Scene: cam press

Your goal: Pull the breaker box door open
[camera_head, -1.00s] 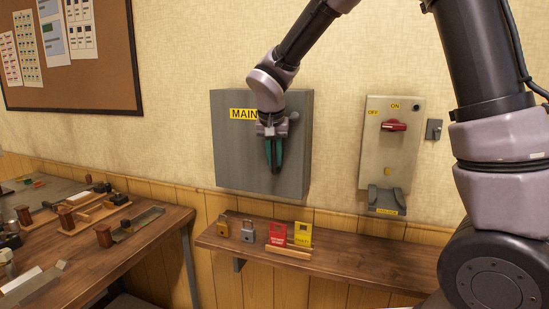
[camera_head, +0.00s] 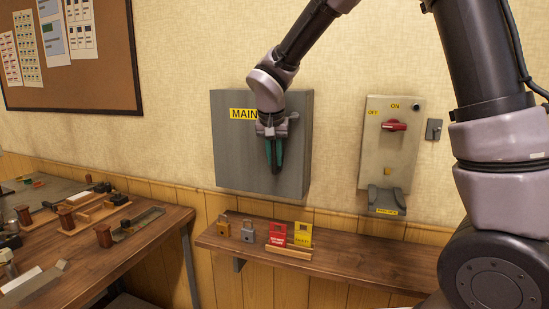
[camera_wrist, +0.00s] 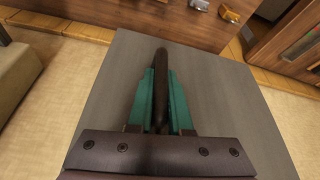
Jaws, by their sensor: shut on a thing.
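The grey breaker box (camera_head: 232,150) is on the wall, with a yellow MAIN label (camera_head: 243,114) on its front. Its door looks shut. My gripper (camera_head: 274,165) is in front of the right part of the door, its green fingers pointing down. In the wrist view the fingers (camera_wrist: 161,100) are closed on both sides of a dark bar-like handle (camera_wrist: 160,60), which stands out from the grey door (camera_wrist: 215,90). In the head view my gripper hides most of the handle.
A switch panel (camera_head: 377,150) with a red handle (camera_head: 394,125) is to the right. A wooden shelf (camera_head: 350,262) below holds padlocks (camera_head: 248,231) and red and yellow tags (camera_head: 303,235). A workbench (camera_head: 150,240) stands at left. The wall between box and panel is bare.

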